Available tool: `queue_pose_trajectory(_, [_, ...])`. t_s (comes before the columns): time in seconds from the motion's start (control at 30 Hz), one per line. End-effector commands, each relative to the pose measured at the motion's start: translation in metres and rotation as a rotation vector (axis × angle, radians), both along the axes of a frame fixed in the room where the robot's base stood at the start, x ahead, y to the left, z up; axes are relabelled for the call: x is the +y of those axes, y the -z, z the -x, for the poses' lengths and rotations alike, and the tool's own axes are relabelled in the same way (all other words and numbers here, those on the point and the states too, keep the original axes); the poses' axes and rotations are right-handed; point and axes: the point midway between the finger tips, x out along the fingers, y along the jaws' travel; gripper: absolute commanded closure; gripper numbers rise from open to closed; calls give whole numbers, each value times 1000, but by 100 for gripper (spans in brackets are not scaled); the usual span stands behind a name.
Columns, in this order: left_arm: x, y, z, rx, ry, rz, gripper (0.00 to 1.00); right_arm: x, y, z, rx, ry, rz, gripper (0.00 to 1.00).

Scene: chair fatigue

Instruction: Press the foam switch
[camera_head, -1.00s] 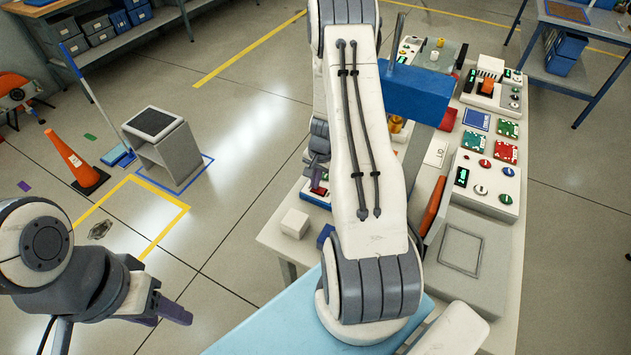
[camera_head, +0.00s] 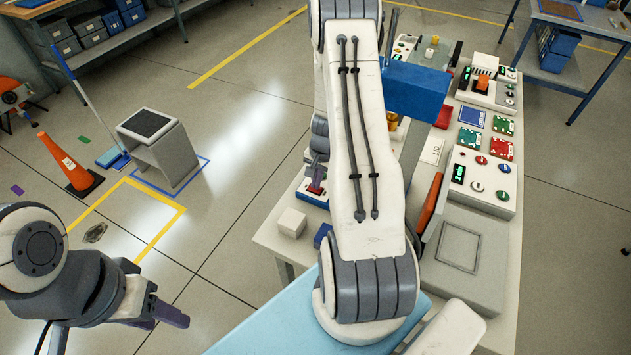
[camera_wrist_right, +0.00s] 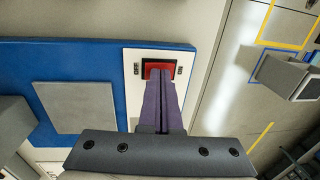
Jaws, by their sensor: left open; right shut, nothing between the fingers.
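A red rocker switch (camera_wrist_right: 155,66) sits on a white plate marked OFF on the left and ON on the right, on a blue panel (camera_wrist_right: 85,60). In the head view the red switch (camera_head: 316,188) shows at the left edge of the table, just below my right gripper (camera_head: 318,174). My right gripper's purple fingers (camera_wrist_right: 162,84) are shut with nothing between them. Their tips overlap the lower part of the switch; I cannot tell whether they touch it. My left gripper (camera_head: 170,317) is open and empty, off to the left above the floor.
A white cube (camera_head: 292,222) stands near the table's left edge beside a small blue block (camera_head: 322,235). Control boxes (camera_head: 483,180) and a grey box (camera_head: 463,255) fill the table's right side. An orange cone (camera_head: 68,165) and a grey stool (camera_head: 158,145) stand on the floor.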

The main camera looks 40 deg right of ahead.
Motion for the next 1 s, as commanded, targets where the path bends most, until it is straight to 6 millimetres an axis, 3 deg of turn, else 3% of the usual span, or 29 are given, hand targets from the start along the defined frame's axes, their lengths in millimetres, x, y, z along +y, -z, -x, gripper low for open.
queue_pose_trajectory(0.17, [0, -17, 0, 0, 1, 0, 50, 1, -18, -2, -1, -2, 1, 100])
queue_pose_trajectory(0.33, [0, -46, 0, 0, 4, 0, 50, 4, -50, -5, -1, -4, 1, 100])
queue_pose_trajectory(0.7, [0, -25, 0, 0, 3, 0, 50, 7, -118, -14, -5, -4, 3, 100])
queue_pose_trajectory(1.0, [0, -23, 0, 0, 2, 0, 50, 8, -139, -15, 0, -2, 0, 100])
